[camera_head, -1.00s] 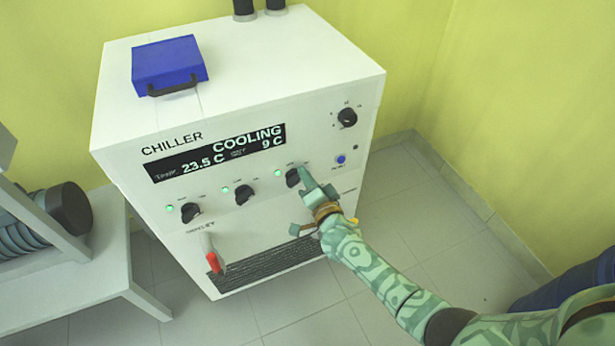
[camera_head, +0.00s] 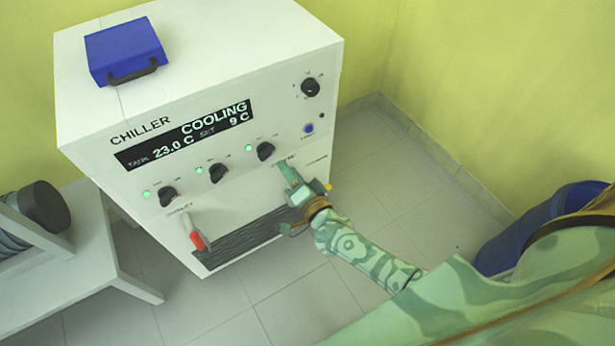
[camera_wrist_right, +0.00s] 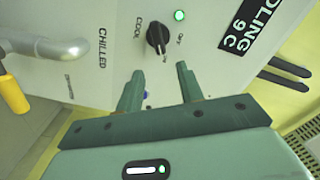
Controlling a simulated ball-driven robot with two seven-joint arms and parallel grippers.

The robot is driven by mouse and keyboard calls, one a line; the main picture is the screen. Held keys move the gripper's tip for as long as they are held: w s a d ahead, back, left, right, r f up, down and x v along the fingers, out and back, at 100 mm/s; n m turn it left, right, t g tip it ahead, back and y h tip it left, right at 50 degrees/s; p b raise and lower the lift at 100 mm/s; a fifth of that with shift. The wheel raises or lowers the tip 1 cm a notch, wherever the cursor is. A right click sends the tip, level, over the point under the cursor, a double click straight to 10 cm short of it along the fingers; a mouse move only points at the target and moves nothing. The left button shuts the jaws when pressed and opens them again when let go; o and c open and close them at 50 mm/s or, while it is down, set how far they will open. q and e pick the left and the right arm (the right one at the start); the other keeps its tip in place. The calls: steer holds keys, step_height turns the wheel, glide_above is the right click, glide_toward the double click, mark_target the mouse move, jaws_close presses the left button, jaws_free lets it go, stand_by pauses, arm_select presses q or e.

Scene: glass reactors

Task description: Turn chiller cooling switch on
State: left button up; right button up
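The white chiller (camera_head: 209,62) stands with its front panel facing me. Its display (camera_head: 185,135) reads COOLING, 23.0 C and 9 C. The rightmost of three black knobs in the row, the cooling switch (camera_head: 265,151), has a lit green light (camera_head: 248,147) beside it. The same knob (camera_wrist_right: 157,37) and green light (camera_wrist_right: 179,15) show in the right wrist view. My right gripper (camera_head: 287,170) is just below and right of this knob, apart from it. In the right wrist view its two fingers (camera_wrist_right: 158,85) are spread with nothing between them. My left gripper is out of view.
Two more knobs (camera_head: 218,173) with green lights are to the left, above a red-tipped valve handle (camera_head: 194,236). A blue case (camera_head: 125,49) lies on top of the chiller. A white bench (camera_head: 95,262) stands at left.

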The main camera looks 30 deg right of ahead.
steer(key=s+p, duration=0.1)
steer(key=s, duration=0.7)
steer(key=shift+s+p, duration=0.2)
steer(key=shift+p, duration=0.1)
steer(key=shift+d+f, duration=0.1)
